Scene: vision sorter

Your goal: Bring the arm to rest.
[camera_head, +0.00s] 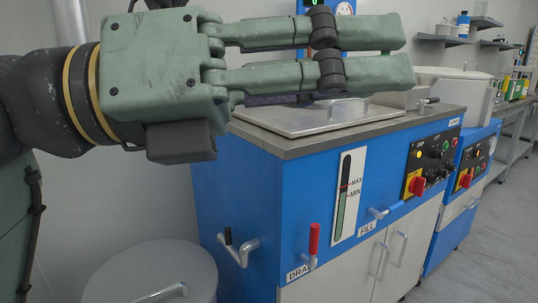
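My gripper (408,52) reaches in from the upper left, held level across the top of the picture. Its two visible green fingers with dark joint bands point right, straight and nearly parallel, with a narrow gap between them. No object shows between them. The side-on angle does not show whether it is open or shut. In the picture it overlaps the metal lid (310,118) of a blue cabinet (300,190); I cannot tell how far apart they are. My arm fills the left edge.
The cabinet front has a red-handled lever (314,240), a level gauge (347,197), metal valve handles and a control panel (432,160). A grey round lidded drum (150,275) stands at lower left. A second blue unit (470,185) stands behind. Floor (490,260) is clear at right.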

